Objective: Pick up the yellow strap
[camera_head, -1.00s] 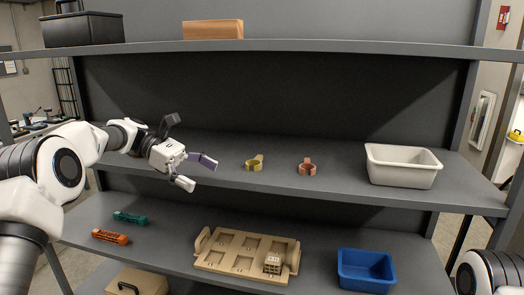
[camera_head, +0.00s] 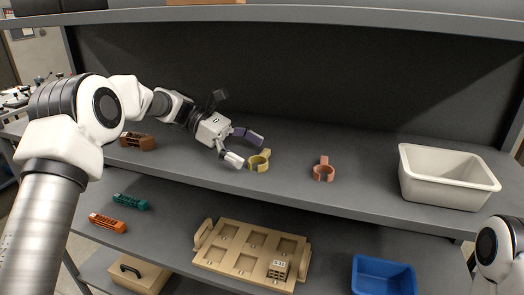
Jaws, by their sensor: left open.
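The yellow strap (camera_head: 259,160), a small open ring-like clip, sits on the middle shelf. My left gripper (camera_head: 247,148) is open just to the left of it, with its fingertips close to the strap. I cannot tell whether they touch it. Nothing is between the fingers that I can make out. My right arm shows only in part at the lower right, and its gripper is out of view.
A similar salmon-coloured strap (camera_head: 324,168) sits to the right on the shelf (camera_head: 350,193), and a white bin (camera_head: 447,190) farther right. A brown slotted block (camera_head: 137,141) lies at the left. Below are a tan tray (camera_head: 215,262), a blue bin (camera_head: 383,277), and green (camera_head: 131,201) and orange (camera_head: 108,223) pieces.

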